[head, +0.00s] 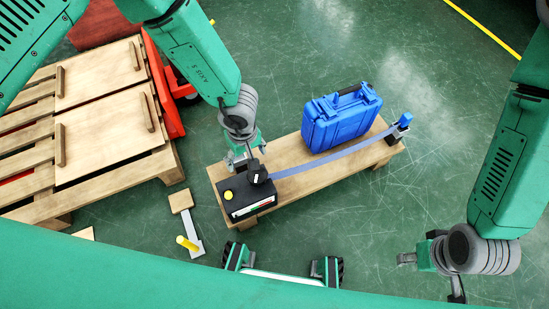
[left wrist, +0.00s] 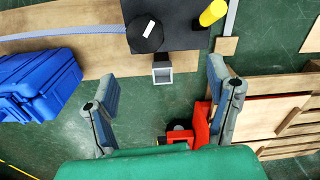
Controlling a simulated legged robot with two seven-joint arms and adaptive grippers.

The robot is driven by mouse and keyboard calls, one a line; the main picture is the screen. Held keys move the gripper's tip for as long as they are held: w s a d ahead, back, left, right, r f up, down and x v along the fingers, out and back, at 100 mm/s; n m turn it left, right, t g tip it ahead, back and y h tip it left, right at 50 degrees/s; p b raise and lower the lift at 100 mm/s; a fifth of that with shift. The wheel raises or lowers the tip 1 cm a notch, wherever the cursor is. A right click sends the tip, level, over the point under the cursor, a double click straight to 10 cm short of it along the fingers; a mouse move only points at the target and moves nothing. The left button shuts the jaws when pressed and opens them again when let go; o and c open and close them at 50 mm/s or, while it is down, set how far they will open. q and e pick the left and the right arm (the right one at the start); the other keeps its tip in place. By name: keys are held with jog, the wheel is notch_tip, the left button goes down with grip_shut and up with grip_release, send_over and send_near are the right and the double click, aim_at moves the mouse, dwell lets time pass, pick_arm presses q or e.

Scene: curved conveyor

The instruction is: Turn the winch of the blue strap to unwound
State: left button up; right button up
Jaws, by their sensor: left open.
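The winch is a black box (head: 237,197) at the left end of a wooden bench, with a yellow knob on top and a red, white and green label on its front. A dark drum or knob (head: 256,172) sits at its back right; it shows as a black round piece with a white mark in the left wrist view (left wrist: 145,34). The blue strap (head: 325,162) runs from it along the bench to a blue-topped post (head: 404,120). My left gripper (head: 241,160) is open beside the drum, with nothing between its fingers (left wrist: 163,115). My right gripper (head: 430,265) hangs over bare floor at the right.
A blue case (head: 340,118) stands on the bench (head: 302,177) behind the strap. A wooden pallet with panels (head: 103,125) and a red pallet jack (head: 163,90) are at the left. Floor to the right is clear.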

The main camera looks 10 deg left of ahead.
aim_at(257, 174)
pick_arm(q)
jog(key=f+b, duration=0.1)
jog(key=f, duration=0.3)
jog(key=w+d+f+b, duration=0.1)
jog(key=f+b, duration=0.1)
jog(key=f, duration=0.2)
jog(key=d+f+b, duration=0.1)
jog(key=f+b, duration=0.1)
jog(key=f, duration=0.2)
jog(key=shift+w+f, duration=0.15)
jog(key=shift+f, duration=0.05)
jog(key=shift+a+f, duration=0.1)
jog(key=shift+f, duration=0.5)
jog(key=c, duration=1.2)
